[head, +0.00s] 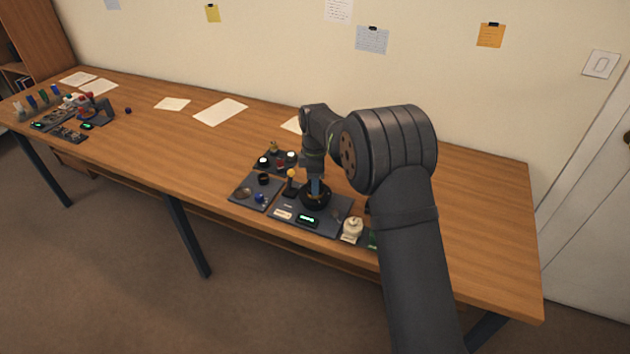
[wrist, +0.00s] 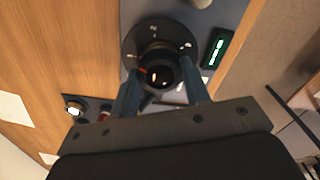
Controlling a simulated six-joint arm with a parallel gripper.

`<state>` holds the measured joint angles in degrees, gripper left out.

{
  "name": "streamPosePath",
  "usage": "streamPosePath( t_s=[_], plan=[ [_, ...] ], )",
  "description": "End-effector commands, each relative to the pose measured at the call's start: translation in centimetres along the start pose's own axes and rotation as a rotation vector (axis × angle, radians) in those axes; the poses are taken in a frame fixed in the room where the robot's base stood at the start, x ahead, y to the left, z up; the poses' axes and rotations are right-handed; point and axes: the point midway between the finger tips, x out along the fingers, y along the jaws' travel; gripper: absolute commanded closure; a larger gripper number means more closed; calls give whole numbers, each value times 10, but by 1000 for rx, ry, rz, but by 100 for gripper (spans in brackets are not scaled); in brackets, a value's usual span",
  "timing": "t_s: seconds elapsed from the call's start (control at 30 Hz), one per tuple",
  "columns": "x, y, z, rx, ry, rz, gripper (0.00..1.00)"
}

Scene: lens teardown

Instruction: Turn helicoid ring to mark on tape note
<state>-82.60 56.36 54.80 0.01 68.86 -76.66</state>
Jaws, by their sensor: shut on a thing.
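The helicoid ring (wrist: 158,57) is a dark round part with a glossy centre, seated on a black round base (wrist: 138,33) with white marks around it. A short red-orange mark shows on the left of the ring. My gripper (wrist: 163,88) comes down over the ring with a blue-grey finger on each side, shut on it. In the head view my gripper (head: 315,186) points down onto the black round base (head: 316,202). A pale label (head: 283,214) lies on the mat in front; its writing is too small to read, and I cannot tell if it is the tape note.
A display with green digits (head: 307,219) sits in front of the ring, and again in the wrist view (wrist: 216,50). A cream object (head: 352,230) stands to the right. Dark trays (head: 243,197) with small parts lie left. The table's middle (head: 180,135) is mostly clear.

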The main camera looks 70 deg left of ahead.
Motion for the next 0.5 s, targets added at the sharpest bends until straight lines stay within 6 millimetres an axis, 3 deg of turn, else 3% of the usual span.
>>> streamPosePath(
  t_s=[0.5],
  plan=[
    [0,0,0,490,-1,1,80]
  ],
)
